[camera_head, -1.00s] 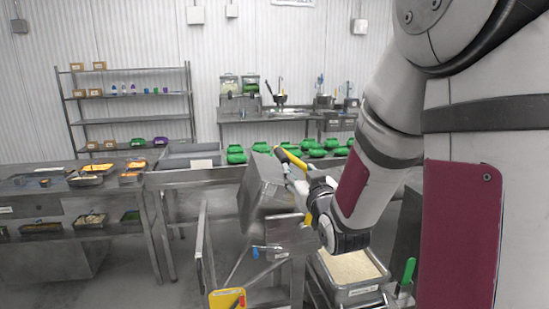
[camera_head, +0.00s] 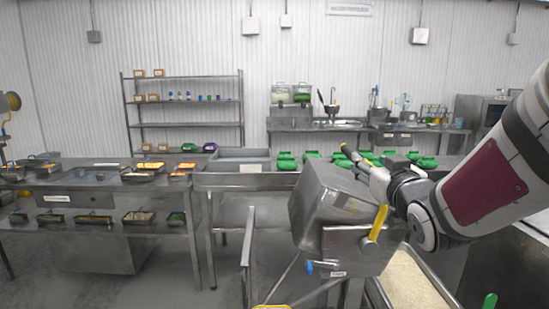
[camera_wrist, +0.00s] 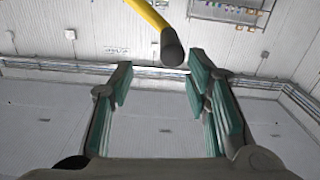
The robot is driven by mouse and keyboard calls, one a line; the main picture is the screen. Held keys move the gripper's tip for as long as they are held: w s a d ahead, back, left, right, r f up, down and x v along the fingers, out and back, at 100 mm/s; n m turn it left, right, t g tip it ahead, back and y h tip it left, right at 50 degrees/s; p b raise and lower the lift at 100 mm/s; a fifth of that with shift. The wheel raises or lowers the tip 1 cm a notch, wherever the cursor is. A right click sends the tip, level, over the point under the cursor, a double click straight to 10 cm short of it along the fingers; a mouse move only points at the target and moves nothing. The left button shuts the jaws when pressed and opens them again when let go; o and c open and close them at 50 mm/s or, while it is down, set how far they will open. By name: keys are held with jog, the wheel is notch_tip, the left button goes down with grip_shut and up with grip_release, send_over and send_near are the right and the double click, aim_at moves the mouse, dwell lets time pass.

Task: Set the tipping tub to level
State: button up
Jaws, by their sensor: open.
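The tipping tub (camera_head: 325,195) is a grey metal box, tilted on its stand in the head view. A yellow lever (camera_head: 379,223) rises beside it, and my gripper and wrist cover part of it. A yellow piece with a dark end (camera_head: 349,153) shows above the tub, by my fingers. My gripper (camera_head: 366,170) is at the tub's upper right. In the wrist view my gripper (camera_wrist: 160,75) is open, and a yellow bar with a dark round end (camera_wrist: 172,48) shows beyond and between the fingertips. I cannot tell whether it touches them.
A pan of rice (camera_head: 408,280) stands at the lower right, beside the tub's stand. Behind are a table with green containers (camera_head: 290,165) and a grey tray (camera_head: 240,158). A counter with small food pans (camera_head: 95,216) is at left.

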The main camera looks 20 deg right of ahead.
jog(key=x, duration=0.8)
jog(key=shift+w, duration=0.1)
grip_shut()
